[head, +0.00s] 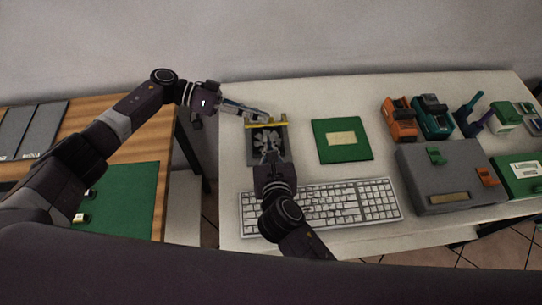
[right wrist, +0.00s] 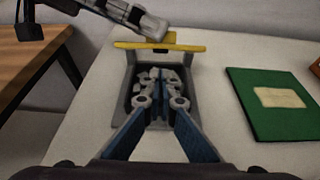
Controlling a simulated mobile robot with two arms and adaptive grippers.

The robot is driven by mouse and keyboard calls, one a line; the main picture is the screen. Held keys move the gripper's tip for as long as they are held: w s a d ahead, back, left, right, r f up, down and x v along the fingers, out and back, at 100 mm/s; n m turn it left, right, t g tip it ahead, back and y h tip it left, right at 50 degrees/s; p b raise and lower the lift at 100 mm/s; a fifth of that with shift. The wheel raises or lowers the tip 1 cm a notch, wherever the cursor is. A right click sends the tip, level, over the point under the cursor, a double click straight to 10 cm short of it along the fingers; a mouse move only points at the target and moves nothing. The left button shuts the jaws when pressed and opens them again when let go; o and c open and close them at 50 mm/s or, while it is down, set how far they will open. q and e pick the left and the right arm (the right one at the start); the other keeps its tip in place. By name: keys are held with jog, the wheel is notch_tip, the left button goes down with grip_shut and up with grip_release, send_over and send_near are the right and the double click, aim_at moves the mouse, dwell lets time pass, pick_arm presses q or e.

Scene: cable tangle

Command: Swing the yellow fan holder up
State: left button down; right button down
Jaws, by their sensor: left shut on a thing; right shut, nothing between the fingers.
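The yellow fan holder (head: 275,125) is a bar with short uprights across the far end of a dark grey fan frame (head: 252,155). In the right wrist view the holder (right wrist: 185,47) spans the frame's top edge, with an upright near its middle. My left gripper (head: 263,117) reaches in from the left and is shut on the holder; its fingertips also show in the right wrist view (right wrist: 157,27) at the upright. My right gripper (head: 269,152) is shut and empty above the fan. Its fingers hide much of the fan in the right wrist view (right wrist: 160,78).
A white keyboard (head: 347,203) lies in front on the pale table. A green board (head: 325,147) lies right of the fan. A grey box (head: 430,180) and orange and teal tools (head: 433,116) stand further right. A wooden table (head: 95,118) is at left.

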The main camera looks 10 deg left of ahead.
jog(key=shift+w+a+r, duration=0.1)
jog(key=shift+w+r, duration=0.55)
jog(key=shift+r, duration=0.25)
jog(key=shift+w+r, duration=0.35)
jog(key=shift+r, duration=0.3)
pick_arm(q)
jog(key=c, duration=2.1)
grip_release()
jog(key=shift+s, duration=0.1)
